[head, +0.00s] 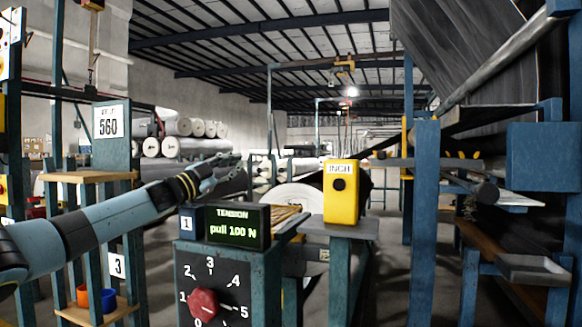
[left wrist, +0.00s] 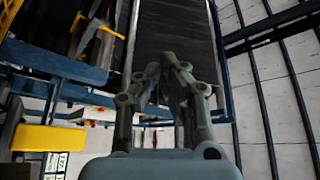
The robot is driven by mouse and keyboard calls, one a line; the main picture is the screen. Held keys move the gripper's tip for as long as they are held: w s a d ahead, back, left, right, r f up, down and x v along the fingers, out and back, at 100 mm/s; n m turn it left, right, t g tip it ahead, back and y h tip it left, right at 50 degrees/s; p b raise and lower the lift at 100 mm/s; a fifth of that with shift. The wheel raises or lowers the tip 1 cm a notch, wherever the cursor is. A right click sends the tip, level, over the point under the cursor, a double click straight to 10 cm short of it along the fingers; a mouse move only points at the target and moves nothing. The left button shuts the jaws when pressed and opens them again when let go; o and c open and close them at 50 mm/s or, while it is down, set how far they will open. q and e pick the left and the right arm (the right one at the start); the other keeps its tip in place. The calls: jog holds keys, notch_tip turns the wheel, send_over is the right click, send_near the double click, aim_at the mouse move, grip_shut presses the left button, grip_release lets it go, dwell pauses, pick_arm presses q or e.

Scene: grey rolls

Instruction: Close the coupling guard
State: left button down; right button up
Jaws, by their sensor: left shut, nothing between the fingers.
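I cannot pick out the coupling guard for certain in either view. My left gripper (head: 232,160) is raised at the end of my arm, above and behind the tension console, and touches nothing that I can see. In the left wrist view its fingers (left wrist: 165,72) are together and empty, with a dark web between blue rails behind them. A yellow frame-like part (left wrist: 98,42) shows at the upper left of that view; I cannot tell if it is the guard. My right gripper is not in view.
The tension console (head: 237,225) with a red knob (head: 204,303) stands in front. A yellow INCH box (head: 341,192) stands right of it. A wooden-topped stand (head: 90,177) is at the left. Blue posts (head: 425,220) rise at the right; grey floor shows between.

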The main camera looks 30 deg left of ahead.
pick_arm(q)
jog(key=shift+s, duration=0.1)
jog(key=v, duration=1)
jog(key=shift+d+f, duration=0.1)
jog(key=shift+f, duration=0.05)
jog(key=shift+v, duration=0.9)
